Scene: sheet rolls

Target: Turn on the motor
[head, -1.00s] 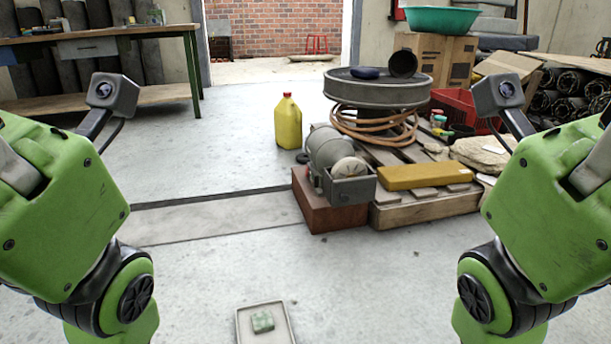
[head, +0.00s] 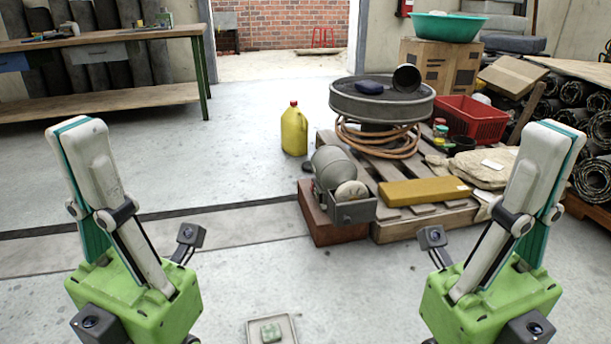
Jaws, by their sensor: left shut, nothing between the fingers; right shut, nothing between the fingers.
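The motor (head: 333,168) is a grey rounded cylinder with a pale round end. It sits on a reddish-brown block (head: 333,234) near the middle of the head view, with a small grey open-fronted box (head: 356,211) at its front right. No switch can be made out at this size. My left gripper (head: 80,130) is shut and empty, pointing upward at the left, well apart from the motor. My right gripper (head: 553,138) is shut and empty, pointing upward at the right, also clear of the motor.
A wooden pallet (head: 430,222) beside the motor bears a yellow bar (head: 425,191), a hose coil and a large round drum (head: 382,100). A yellow jug (head: 294,131) stands behind. A small tray (head: 256,331) lies on the floor in front. Floor left of the motor is mostly free.

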